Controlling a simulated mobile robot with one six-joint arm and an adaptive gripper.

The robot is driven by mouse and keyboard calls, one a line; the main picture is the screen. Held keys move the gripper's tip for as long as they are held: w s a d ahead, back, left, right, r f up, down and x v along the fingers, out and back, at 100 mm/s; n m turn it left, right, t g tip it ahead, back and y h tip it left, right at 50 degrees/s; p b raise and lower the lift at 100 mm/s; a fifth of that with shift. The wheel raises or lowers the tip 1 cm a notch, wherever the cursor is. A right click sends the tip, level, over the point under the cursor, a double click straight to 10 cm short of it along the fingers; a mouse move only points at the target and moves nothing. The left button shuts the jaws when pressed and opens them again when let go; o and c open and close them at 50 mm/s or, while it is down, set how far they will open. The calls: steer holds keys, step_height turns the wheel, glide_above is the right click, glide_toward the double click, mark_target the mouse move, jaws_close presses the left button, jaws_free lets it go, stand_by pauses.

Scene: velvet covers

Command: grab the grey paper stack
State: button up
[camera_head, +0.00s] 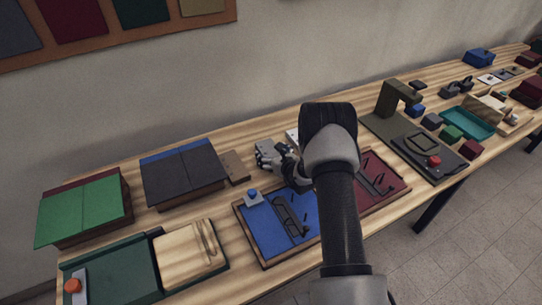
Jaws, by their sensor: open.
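A dark grey stack (185,175) lies on the wooden table at left of centre, with a blue strip along its back edge. It looks like the grey paper stack, with flat sheets on a wooden-sided base. My gripper (266,156) is open and points left, to the right of the grey stack and apart from it. A small brown block (235,167) sits between them. My arm hides part of the table right of the gripper, and I cannot tell the gripper's exact height above the table.
A green stack (82,212) lies to the left. In front are a dark green board (115,272), a pale wooden tray (188,255) and a blue board (265,228) with black parts. A dark olive press (392,100) and a teal tray (470,121) stand to the right. A wall rises behind.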

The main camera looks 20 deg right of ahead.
steer(key=c, duration=1.3)
steer(key=shift+r, duration=0.15)
